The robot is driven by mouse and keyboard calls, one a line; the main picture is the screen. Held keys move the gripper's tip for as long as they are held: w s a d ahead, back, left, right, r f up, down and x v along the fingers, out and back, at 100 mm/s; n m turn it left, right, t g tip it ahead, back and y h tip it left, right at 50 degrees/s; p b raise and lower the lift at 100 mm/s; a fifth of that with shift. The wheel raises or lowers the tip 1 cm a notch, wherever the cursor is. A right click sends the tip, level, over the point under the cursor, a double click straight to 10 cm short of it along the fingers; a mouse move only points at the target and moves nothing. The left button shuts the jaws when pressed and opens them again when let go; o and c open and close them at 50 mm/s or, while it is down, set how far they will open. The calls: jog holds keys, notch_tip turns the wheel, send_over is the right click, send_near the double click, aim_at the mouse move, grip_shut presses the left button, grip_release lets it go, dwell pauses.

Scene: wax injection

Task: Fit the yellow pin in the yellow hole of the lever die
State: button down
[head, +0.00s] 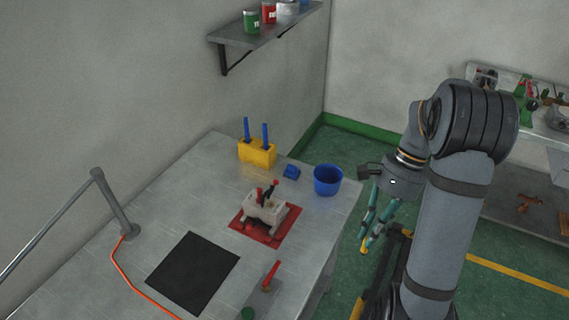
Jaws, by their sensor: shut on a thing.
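The lever die (265,209) is a pale block with red-knobbed and dark levers on top. It sits upright on a red mat (243,225) on the bench. The yellow hole is too small to make out. My gripper (368,240) hangs at the right, beyond the bench's right edge and well apart from the die, with its teal fingers pointing down. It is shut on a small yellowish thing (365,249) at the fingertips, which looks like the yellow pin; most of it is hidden.
A black mat (193,272) and a red-handled tool (271,275) lie nearer. A lamp (118,216) stands left. The bench's left side is largely clear.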

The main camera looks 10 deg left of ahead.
jog(key=w+a+m+t+p, duration=0.1)
jog(key=w+a+m+t, duration=0.1)
jog(key=w+a+m, duration=0.3)
jog(key=w+a+m+t+y+p, duration=0.1)
jog(key=w+a+m, duration=0.4)
jog(key=a, duration=0.8)
jog(key=w+a+m+t+p, duration=0.1)
jog(key=w+a+m+t, duration=0.2)
jog(key=w+a+m, duration=0.2)
jog(key=shift+w+a+f+m+t+y, duration=0.2)
jog(key=shift+a+f+m+t+y, duration=0.25)
jog(key=shift+a+m, duration=1.35)
jog(key=shift+a+r+n+p, duration=0.15)
jog(key=shift+a+n+p, duration=0.35)
jog(key=shift+n, duration=0.2)
notch_tip(320, 180, down, 6)
jog(key=b, duration=0.5)
jog(key=shift+f+g+b, duration=0.25)
jog(key=shift+f+b, duration=0.95)
jog(key=shift+f, duration=0.55)
jog(key=c, duration=1.7)
grip_release()
jog(key=shift+r, duration=0.1)
jog(key=shift+o, duration=0.2)
